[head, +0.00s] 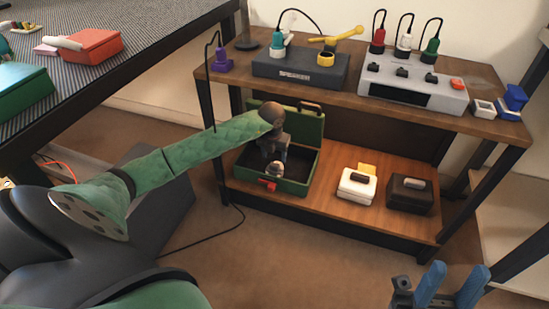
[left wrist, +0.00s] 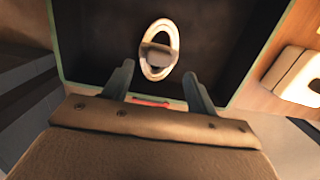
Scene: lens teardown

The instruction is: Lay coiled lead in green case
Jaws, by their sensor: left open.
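The green case (head: 298,186) stands open on the lower shelf, lid raised at the back, with a dark interior and a red latch in front. The coiled lead, a pale oval loop with a grey band, lies inside the case in the left wrist view (left wrist: 158,52); in the head view it shows small and pale (head: 274,170). My left gripper (head: 273,160) points down into the case above the lead. Its fingers are apart in the left wrist view (left wrist: 158,72), and nothing is between them. My right gripper (head: 449,285), with blue fingers apart, is empty at the bottom right.
A white box (head: 357,187) and a dark brown box (head: 409,194) stand right of the case. The upper shelf holds a dark unit (head: 300,70), a grey power strip (head: 412,88) and a purple plug (head: 223,62) whose cable hangs down. A striped-top table (head: 130,52) is at left.

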